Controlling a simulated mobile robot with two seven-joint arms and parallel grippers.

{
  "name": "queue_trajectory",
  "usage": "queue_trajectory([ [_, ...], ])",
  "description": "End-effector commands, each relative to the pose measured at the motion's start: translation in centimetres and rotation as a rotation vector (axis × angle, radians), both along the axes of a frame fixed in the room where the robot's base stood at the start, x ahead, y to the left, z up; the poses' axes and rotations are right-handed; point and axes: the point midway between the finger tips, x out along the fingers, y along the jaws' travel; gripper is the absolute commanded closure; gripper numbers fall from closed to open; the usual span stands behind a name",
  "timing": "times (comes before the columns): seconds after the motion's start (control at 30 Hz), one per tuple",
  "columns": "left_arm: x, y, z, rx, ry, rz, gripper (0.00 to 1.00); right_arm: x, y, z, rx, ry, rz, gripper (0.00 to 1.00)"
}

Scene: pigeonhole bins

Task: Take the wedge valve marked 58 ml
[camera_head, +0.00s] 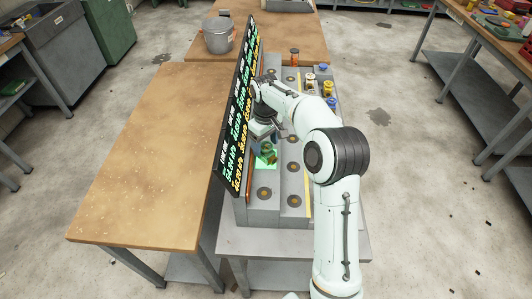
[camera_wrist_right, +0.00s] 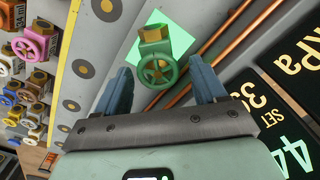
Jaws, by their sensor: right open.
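In the wrist view the blue fingers of this gripper (camera_wrist_right: 158,78) stand on either side of the green wheel, with gaps to both. No marking is readable on this valve. I cannot make out a 58 ml label anywhere. My left gripper is not in view.
Several other valves stand at the far right of the stepped rack, including a pink-wheeled one (camera_wrist_right: 40,42) and a yellow one (camera_head: 328,87). A black display board (camera_head: 238,110) with glowing figures rises close beside my right gripper. Copper pipes (camera_wrist_right: 215,38) run near the green valve.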

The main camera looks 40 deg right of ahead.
Motion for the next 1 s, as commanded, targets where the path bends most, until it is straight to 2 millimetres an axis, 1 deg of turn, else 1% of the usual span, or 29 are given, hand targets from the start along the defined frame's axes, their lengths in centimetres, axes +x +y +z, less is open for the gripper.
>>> queue_trajectory([
  [0.03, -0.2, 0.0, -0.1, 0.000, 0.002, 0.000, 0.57, -0.1, -0.1, -1.1, 0.001, 0.006, 0.000, 0.30],
  [0.1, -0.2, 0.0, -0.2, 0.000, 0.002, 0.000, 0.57, -0.2, -0.2, -2.2, 0.001, 0.007, 0.000, 0.30],
  [0.23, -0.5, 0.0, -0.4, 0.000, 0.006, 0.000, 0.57, -0.1, -0.2, -3.8, 0.001, 0.004, 0.000, 0.30],
  [0.33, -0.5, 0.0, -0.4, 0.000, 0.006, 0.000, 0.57, -0.1, -0.2, -4.2, 0.001, 0.003, 0.001, 0.30],
  [0.53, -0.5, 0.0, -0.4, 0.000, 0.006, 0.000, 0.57, 0.0, -0.2, -4.2, 0.001, 0.002, 0.001, 0.30],
  [0.57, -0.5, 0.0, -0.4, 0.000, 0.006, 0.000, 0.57, 0.0, -0.2, -4.2, 0.001, 0.001, 0.001, 0.40],
  [0.6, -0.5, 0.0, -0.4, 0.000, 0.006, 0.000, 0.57, 0.0, -0.2, -4.2, 0.001, 0.001, 0.001, 0.53],
  [0.67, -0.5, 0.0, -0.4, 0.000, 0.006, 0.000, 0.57, 0.0, -0.2, -4.2, 0.001, 0.001, 0.001, 0.72],
  [0.7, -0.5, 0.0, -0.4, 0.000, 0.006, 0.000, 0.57, 0.0, -0.2, -4.2, 0.001, 0.001, 0.001, 0.85],
  [0.73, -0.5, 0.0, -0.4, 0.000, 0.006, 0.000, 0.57, 0.0, -0.2, -4.2, 0.001, 0.001, 0.001, 0.92],
  [1.0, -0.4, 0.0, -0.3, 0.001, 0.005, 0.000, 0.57, 0.0, -0.2, -4.0, 0.000, -0.001, 0.001, 0.92],
])
